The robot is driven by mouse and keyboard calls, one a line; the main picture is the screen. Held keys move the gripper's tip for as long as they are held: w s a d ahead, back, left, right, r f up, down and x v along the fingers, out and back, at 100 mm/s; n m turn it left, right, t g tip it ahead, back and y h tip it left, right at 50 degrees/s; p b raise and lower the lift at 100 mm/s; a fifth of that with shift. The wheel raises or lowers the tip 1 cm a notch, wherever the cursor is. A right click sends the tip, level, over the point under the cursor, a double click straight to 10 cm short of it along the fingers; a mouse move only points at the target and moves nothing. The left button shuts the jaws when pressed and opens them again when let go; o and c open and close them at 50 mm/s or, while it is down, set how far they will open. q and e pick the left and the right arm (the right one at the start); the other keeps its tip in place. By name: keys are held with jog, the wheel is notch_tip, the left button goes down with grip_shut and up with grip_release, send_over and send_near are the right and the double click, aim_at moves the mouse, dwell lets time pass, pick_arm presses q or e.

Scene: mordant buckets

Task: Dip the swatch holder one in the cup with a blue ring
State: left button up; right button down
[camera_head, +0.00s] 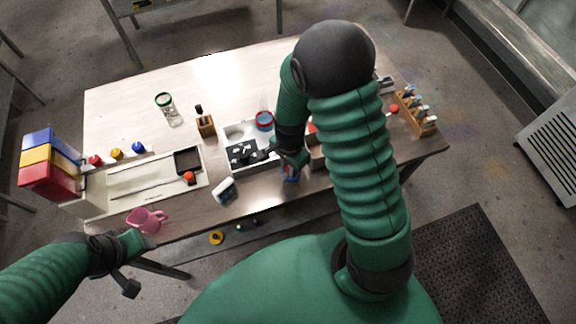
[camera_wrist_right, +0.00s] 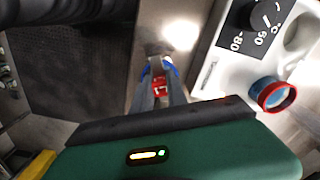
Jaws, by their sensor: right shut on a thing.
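My right gripper (camera_wrist_right: 157,92) is shut on a small red and blue piece (camera_wrist_right: 159,84), probably the swatch holder; its number cannot be read. In the head view the held piece (camera_head: 291,174) shows near the table's front edge. A round cup (camera_head: 264,121) with blue and red at its rim stands in the white unit, behind and left of the right gripper. In the right wrist view this cup (camera_wrist_right: 275,95) shows a red rim and blue inside, apart from the gripper. My left gripper (camera_head: 128,270) is at lower left, empty; its opening is unclear.
The white unit has a black dial panel (camera_head: 243,152). A wooden rack (camera_head: 416,113) with several handled pieces is at right. A pink mug (camera_head: 146,220), a tray (camera_head: 150,183), a jar (camera_head: 168,110) and coloured bins (camera_head: 50,158) are left. My right arm hides part of the table.

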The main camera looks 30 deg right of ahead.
pick_arm(q)
jog(key=shift+d+r+p, duration=0.15)
jog(key=shift+r+p, duration=1.25)
jog(key=shift+d+r+p, duration=0.15)
jog(key=shift+r+p, duration=1.25)
dwell(4.9)
